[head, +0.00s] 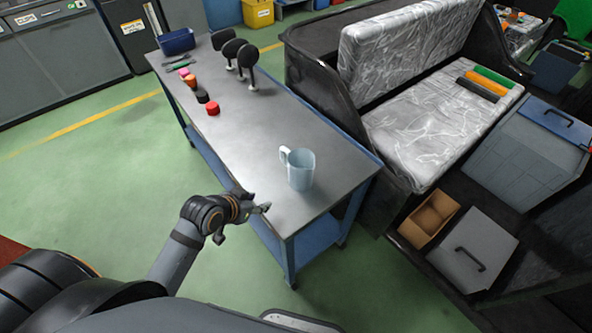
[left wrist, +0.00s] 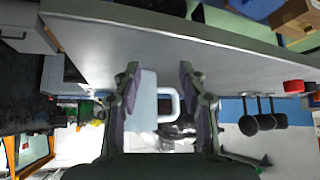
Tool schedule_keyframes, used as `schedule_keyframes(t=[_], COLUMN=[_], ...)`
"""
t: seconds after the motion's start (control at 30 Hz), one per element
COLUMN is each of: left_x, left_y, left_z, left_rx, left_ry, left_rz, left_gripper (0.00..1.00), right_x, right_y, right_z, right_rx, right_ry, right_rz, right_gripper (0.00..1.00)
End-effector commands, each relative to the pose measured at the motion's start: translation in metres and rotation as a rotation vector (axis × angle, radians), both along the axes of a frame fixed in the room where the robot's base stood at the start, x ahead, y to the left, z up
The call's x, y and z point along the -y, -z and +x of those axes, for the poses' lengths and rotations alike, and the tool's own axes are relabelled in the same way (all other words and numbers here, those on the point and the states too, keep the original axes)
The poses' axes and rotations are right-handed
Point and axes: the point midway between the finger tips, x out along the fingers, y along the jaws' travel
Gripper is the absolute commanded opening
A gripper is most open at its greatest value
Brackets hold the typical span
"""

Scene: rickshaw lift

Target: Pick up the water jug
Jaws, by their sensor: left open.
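The water jug (head: 300,169) is pale blue, with a handle on its left side in the head view. It stands upright on the grey table near the close right corner. In the left wrist view, where the scene appears upside down, the jug (left wrist: 143,108) and its handle show between my spread fingers. My left gripper (head: 256,208) is open and empty at the table's near edge, left of and apart from the jug. It also shows in the left wrist view (left wrist: 158,75). My right gripper is not in view.
The table (head: 262,130) also holds several small red, orange, pink and black pieces, black round-topped stands (head: 247,55) and a blue bin (head: 177,41) farther back. A silver-seated rickshaw (head: 415,135) stands close on the right. The tabletop around the jug is clear.

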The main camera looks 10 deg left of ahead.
Motion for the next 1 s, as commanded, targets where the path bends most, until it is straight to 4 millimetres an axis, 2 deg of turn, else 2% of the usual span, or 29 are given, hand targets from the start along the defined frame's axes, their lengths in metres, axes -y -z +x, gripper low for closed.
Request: schedule_keyframes(t=[0.1, 0.2, 0.3, 0.43, 0.57, 0.83, 1.0], left_x=[0.004, 0.002, -0.004, -0.011, -0.012, 0.003, 0.006], left_y=[-0.013, -0.027, -0.041, -0.053, -0.053, -0.038, -0.034], left_z=[0.033, 0.057, 0.075, 0.088, 0.092, 0.128, 0.135], left_rx=[0.144, 0.259, 0.353, 0.425, 0.435, 0.434, 0.431], left_ry=[0.055, 0.072, 0.072, 0.064, 0.060, 0.056, 0.060], left_rz=[-0.064, -0.113, -0.150, -0.178, -0.182, -0.185, -0.182], left_gripper=[0.42, 0.42, 0.42, 0.42, 0.42, 0.42, 0.42], right_x=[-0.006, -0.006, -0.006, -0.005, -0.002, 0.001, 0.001], right_y=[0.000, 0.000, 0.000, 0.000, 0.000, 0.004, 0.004], right_z=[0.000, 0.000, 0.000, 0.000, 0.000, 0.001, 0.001], right_rx=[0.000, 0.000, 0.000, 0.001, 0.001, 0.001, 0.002], right_ry=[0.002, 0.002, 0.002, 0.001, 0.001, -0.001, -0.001], right_rz=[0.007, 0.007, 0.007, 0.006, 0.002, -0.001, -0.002], right_gripper=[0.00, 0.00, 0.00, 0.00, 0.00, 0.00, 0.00])
